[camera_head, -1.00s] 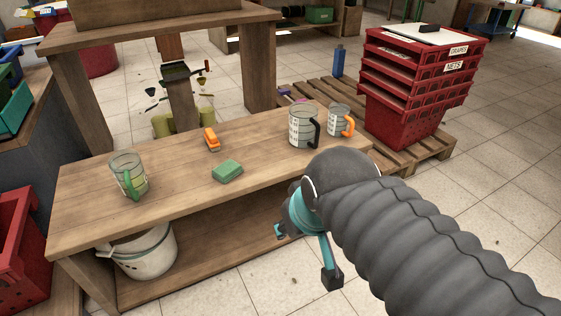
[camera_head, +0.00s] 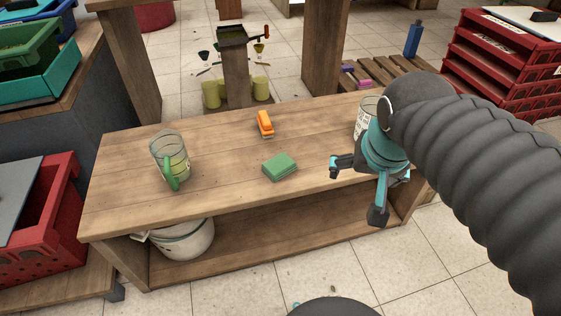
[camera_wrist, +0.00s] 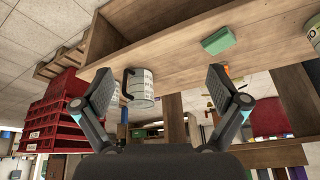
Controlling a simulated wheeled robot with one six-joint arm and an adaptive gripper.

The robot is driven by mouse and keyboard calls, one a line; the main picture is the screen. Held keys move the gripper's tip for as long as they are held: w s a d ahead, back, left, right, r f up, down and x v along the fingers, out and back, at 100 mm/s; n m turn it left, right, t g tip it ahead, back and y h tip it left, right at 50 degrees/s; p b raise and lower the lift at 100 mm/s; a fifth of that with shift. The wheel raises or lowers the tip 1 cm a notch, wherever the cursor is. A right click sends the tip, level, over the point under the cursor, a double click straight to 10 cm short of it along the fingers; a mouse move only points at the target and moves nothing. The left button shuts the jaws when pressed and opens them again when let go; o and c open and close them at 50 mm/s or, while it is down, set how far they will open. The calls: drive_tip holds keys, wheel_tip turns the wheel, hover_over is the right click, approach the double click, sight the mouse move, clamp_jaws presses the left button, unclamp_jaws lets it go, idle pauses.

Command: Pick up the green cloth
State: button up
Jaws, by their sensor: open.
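The green cloth (camera_head: 280,166) lies folded as a small block on the wooden bench top, near its front middle. My gripper (camera_head: 355,190) is open and empty, to the right of the cloth and apart from it, by the bench's front edge. In the wrist view, which looks upside down, the cloth (camera_wrist: 218,39) shows at the upper right, beyond the two spread fingers of my gripper (camera_wrist: 168,90).
An orange-handled brush (camera_head: 265,123) lies behind the cloth. A clear jug with a green handle (camera_head: 170,160) stands left. A jug (camera_head: 364,118) is partly hidden behind my gripper. A white bucket (camera_head: 185,240) sits below. Red crates (camera_head: 490,75) stand at right.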

drive_tip(key=w+a+f+m+g+h+b, duration=0.15)
drive_tip(key=w+a+m, duration=0.25)
drive_tip(key=w+a, duration=0.65)
drive_tip(key=m+h+b, duration=0.1)
drive_tip(key=m+h, duration=0.1)
drive_tip(key=m, duration=0.2)
approach(279, 163)
drive_tip(key=shift+g+y, duration=0.25)
drive_tip(key=f, duration=0.1)
drive_tip(key=w+d+f, duration=0.1)
drive_tip(key=d+f, duration=0.1)
drive_tip(key=shift+w+f+b, duration=0.2)
drive_tip(key=shift+w+b, duration=0.1)
drive_tip(key=shift+w, duration=0.05)
drive_tip(key=shift+s+x, duration=0.2)
drive_tip(key=shift+x, duration=2.5)
drive_tip(key=shift+a+f, duration=0.1)
drive_tip(key=shift+a, duration=0.1)
drive_tip(key=c, duration=1.3)
drive_tip(key=shift+c, duration=0.2)
